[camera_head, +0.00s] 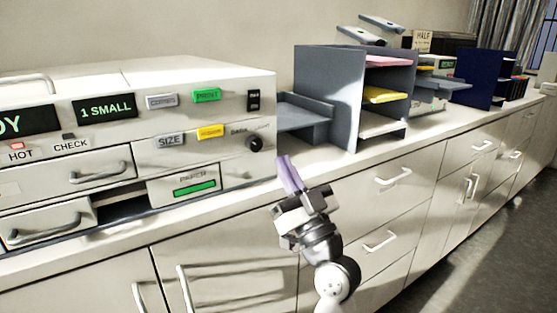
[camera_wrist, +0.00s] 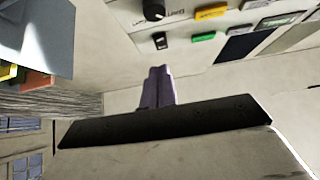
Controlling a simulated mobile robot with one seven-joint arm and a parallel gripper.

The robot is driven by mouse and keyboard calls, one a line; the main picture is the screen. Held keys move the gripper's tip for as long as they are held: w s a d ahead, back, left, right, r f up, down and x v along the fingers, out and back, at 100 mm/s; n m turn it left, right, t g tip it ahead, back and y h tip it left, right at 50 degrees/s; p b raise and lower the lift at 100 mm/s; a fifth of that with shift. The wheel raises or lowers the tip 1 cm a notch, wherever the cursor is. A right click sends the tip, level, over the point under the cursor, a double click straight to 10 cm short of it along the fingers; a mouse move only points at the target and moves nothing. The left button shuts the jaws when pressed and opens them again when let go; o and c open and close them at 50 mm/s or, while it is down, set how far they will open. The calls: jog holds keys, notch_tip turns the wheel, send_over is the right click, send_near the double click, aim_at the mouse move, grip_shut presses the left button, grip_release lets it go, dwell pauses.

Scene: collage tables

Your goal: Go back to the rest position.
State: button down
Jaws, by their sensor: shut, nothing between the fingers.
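My gripper (camera_head: 289,174) shows in the head view in front of the counter edge, with its pale purple fingers together and pointing up. It is shut and holds nothing. It stands just right of the copier-like machine (camera_head: 225,100) and in front of the grey paper tray (camera_head: 305,118). In the wrist view my gripper's fingers (camera_wrist: 158,85) are together beyond a dark bar, and the machine's buttons show beyond them, with the green button (camera_wrist: 204,37) and yellow button (camera_wrist: 211,12). From these views I cannot tell whether the fingers touch anything.
A grey shelf organizer (camera_head: 328,95) with colored papers stands on the counter (camera_head: 260,195). A dark blue organizer (camera_head: 480,78) stands farther right. Drawer handles (camera_head: 393,178) stick out from the cabinets below. The floor (camera_head: 470,250) at the right is clear.

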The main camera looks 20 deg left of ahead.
jog(key=shift+s+d+f, duration=0.3)
jog(key=shift+d+f, duration=0.1)
jog(key=shift+f, duration=0.3)
